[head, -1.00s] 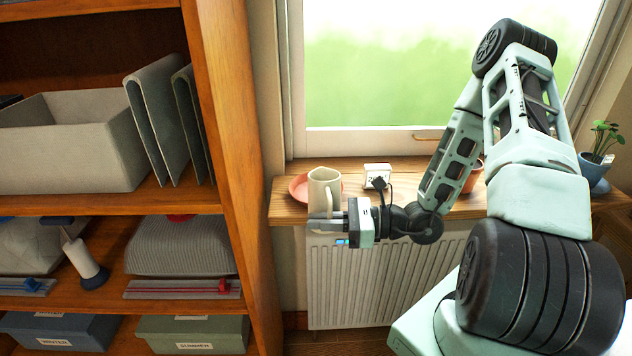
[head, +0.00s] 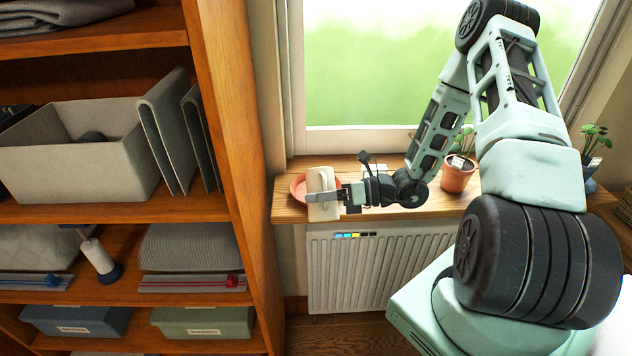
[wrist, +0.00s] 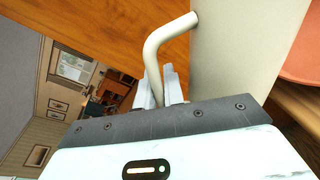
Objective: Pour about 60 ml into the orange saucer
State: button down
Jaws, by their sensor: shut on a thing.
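The orange saucer (head: 299,187) lies on the wooden window sill near its left end. A cream pitcher (head: 320,190) with a bent handle is in front of the saucer and hides part of it in the head view. My gripper (head: 322,196) is shut on the pitcher's handle; in the wrist view the handle (wrist: 155,60) runs down between the fingers (wrist: 160,90). The pitcher's body (wrist: 235,45) and the edge of the saucer (wrist: 303,55) also show there. I cannot see what is inside the pitcher or any liquid in the saucer.
A potted plant (head: 458,174) stands on the sill to the right, and a white box (head: 373,168) sits behind my wrist. The wooden shelf unit (head: 232,150) rises close on the left. A radiator (head: 370,265) is below the sill.

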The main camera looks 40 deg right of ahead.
jog(key=shift+w+d+r+m, duration=0.1)
jog(key=shift+w+r+m, duration=0.1)
jog(key=shift+m, duration=0.2)
jog(key=shift+w+d+m+g+p, duration=0.25)
jog(key=shift+w+m+g+p, duration=0.2)
jog(key=shift+m+p, duration=0.55)
dwell(0.3)
jog(key=shift+w+d+r+m, duration=0.15)
jog(key=shift+w+r+m, duration=0.15)
jog(key=shift+m, duration=0.2)
dwell(1.7)
jog(key=shift+s+f+n+b, duration=0.4)
jog(key=shift+f+b, duration=0.15)
jog(key=shift+s+a+r+n+t+b, duration=0.1)
jog(key=shift+s+a+n+t+b, duration=0.1)
jog(key=shift+n, duration=0.35)
jog(key=shift+s+a+n+t+b, duration=0.15)
jog(key=shift+s+a+n+b, duration=0.05)
jog(key=shift+n, duration=0.35)
jog(key=shift+s+a+f+n+b, duration=0.15)
jog(key=shift+s+f+n+b, duration=0.1)
jog(key=shift+n+b, duration=0.35)
jog(key=shift+s+a+n+t, duration=0.1)
jog(key=shift+s+n+t, duration=0.05)
jog(key=shift+n+t, duration=0.15)
